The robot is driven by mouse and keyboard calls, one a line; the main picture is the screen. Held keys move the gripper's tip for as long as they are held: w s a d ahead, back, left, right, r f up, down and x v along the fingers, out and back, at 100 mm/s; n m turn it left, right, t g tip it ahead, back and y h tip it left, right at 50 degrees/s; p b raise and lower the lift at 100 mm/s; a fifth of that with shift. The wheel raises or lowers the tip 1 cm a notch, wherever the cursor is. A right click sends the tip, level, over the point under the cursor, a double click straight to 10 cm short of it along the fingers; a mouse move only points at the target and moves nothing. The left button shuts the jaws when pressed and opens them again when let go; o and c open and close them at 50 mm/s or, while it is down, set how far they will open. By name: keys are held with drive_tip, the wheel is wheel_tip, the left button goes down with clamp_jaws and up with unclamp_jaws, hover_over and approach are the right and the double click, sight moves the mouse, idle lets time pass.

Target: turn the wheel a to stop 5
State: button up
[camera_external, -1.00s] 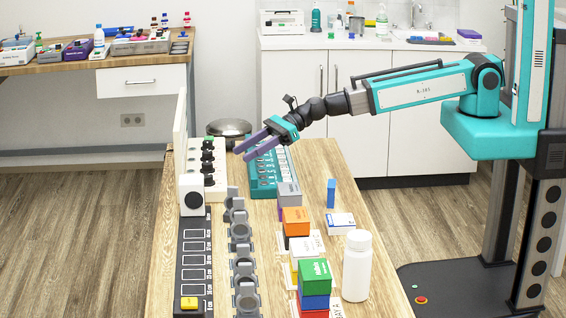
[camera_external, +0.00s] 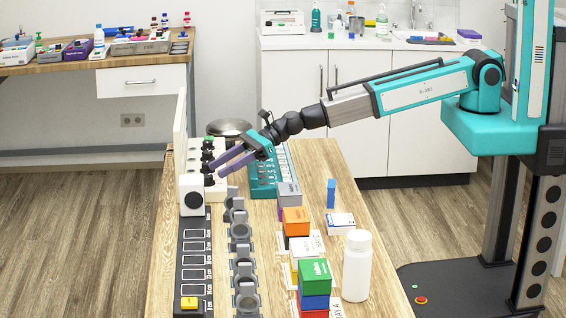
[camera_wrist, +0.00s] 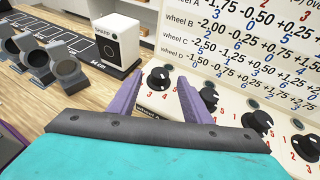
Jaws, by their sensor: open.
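A white panel (camera_external: 192,155) carries a row of black knobs, which also shows in the wrist view. The nearest black knob (camera_wrist: 160,78), above a partly hidden label that seems to read WHEEL A, appears between my fingertips in the wrist view. Red stop numbers surround it; its pointer setting is too small to read surely. My gripper (camera_external: 213,170) is open, its two purple fingers pointing left and down at the row in the external view. It also spans that knob in the wrist view (camera_wrist: 160,76). I cannot tell whether the fingers touch it.
A printed chart (camera_wrist: 240,45) of wheel values stands behind the knobs. More knobs (camera_wrist: 257,122) run off to the right. A white box (camera_wrist: 112,42) and grey ring holders (camera_wrist: 68,68) stand at left. Stacked boxes (camera_external: 314,275) and a white bottle (camera_external: 357,265) stand nearer the camera.

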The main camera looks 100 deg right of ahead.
sight(209, 175)
drive_tip(key=shift+x, duration=1.95)
drive_tip(key=shift+c, duration=0.6)
drive_tip(key=c, duration=0.9)
drive_tip(key=shift+c, duration=0.2)
